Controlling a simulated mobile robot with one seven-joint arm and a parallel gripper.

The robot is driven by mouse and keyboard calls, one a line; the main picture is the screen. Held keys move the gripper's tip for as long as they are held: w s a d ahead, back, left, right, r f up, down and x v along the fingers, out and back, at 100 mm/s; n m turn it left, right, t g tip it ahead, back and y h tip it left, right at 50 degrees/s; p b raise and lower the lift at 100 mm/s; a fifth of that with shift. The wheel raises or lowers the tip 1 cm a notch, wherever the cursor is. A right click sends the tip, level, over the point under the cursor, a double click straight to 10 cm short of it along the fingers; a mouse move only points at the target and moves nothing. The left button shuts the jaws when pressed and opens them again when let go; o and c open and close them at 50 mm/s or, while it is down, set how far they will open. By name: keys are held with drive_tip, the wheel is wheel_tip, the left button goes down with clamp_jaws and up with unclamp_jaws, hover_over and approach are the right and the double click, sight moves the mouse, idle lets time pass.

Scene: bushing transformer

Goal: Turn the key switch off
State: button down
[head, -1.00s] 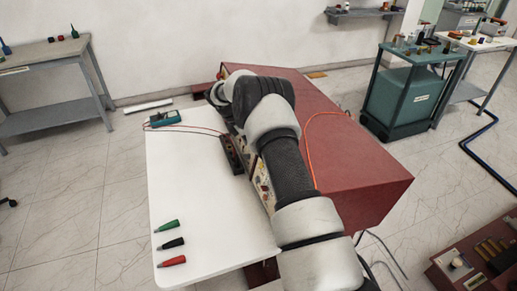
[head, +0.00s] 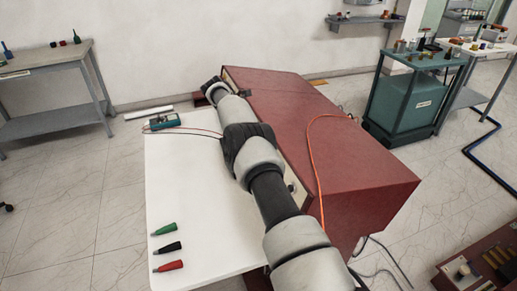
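The red cabinet (head: 335,150) stands beside the white table, and its front panel faces the table. My arm lies across that panel and hides nearly all of it, so I cannot make out the key switch. My gripper is not distinguishable; the far end of my arm reaches the far left end of the cabinet, and its fingers are hidden.
The white table (head: 190,205) holds a teal meter (head: 162,122) with red leads, and green (head: 164,229), black (head: 168,247) and red (head: 168,266) probes at its near left. An orange cable (head: 312,160) crosses the cabinet top. A green cart (head: 408,105) stands at the right.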

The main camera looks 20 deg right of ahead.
idle(0.4)
drive_tip(key=c, duration=1.9)
unclamp_jaws()
drive_tip(key=shift+c, duration=0.2)
drive_tip(key=shift+r, duration=0.1)
wheel_tip(320, 180, up, 10)
drive_tip(key=p, duration=0.4)
